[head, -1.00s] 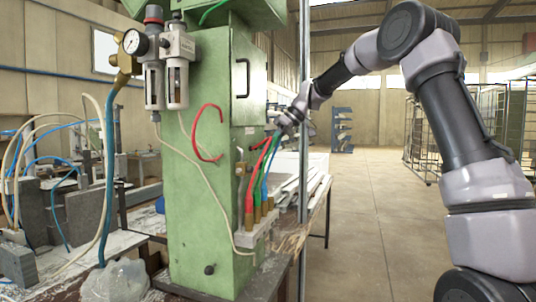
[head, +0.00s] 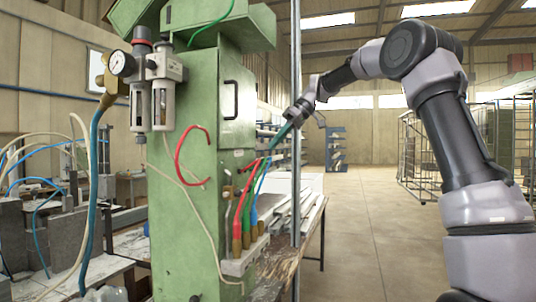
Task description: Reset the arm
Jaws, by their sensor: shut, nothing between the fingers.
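My arm comes in from the right edge of the head view, arches up and reaches left. My gripper (head: 290,124) is at its far end, small in the picture, just right of the green machine column (head: 190,200). It is shut with nothing seen held in it. It overlaps the upper ends of the coloured hoses in the picture; I cannot tell whether it touches them. The red hose (head: 240,205), green hose (head: 247,200) and blue hose (head: 257,190) rise from brass fittings (head: 246,235) on a small ledge.
A pressure gauge (head: 121,63) and filter units (head: 163,95) are mounted on the column. A thin metal post (head: 296,200) stands close by the gripper. A bench with pale profiles (head: 290,212) lies behind. Open floor (head: 370,230) stretches right, with wire racks (head: 420,160) beyond.

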